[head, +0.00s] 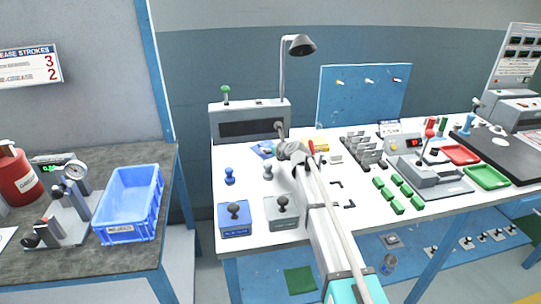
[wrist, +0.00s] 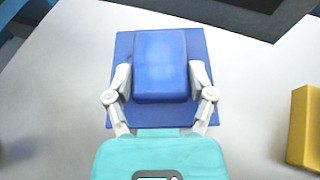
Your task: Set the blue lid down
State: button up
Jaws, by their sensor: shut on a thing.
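The blue lid (wrist: 159,112) is a flat square plate with a raised blue block handle (wrist: 160,65) on top. In the wrist view the two pale fingers of my gripper (wrist: 160,82) press on the left and right sides of this handle. In the head view my gripper (head: 288,152) is over the back left of the white bench, and part of the lid (head: 262,149) shows to its left. The rest of the lid is hidden by my gripper and arm. I cannot tell whether the lid touches the bench top.
A grey machine (head: 250,122) with a dark front stands behind the lid. A yellow block (wrist: 305,126) is to its right. A blue box (head: 235,229) and a grey box (head: 286,221), both with black knobs, stand at the front edge. Bare white bench (wrist: 60,75) surrounds the lid.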

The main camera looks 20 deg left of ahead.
jog(key=shift+f+b, duration=0.35)
jog(key=shift+f, duration=0.3)
jog(key=shift+f, duration=0.15)
jog(key=o, duration=1.1)
jog(key=shift+r, duration=0.2)
jog(key=shift+s+d+r, duration=0.1)
jog(key=shift+s+d, duration=0.05)
jog(key=p+v, duration=0.4)
jog(key=v, duration=0.7)
jog(key=shift+s+d+p, duration=0.15)
jog(key=shift+d+p, duration=0.1)
jog(key=shift+p, duration=0.1)
jog(key=shift+r, duration=0.1)
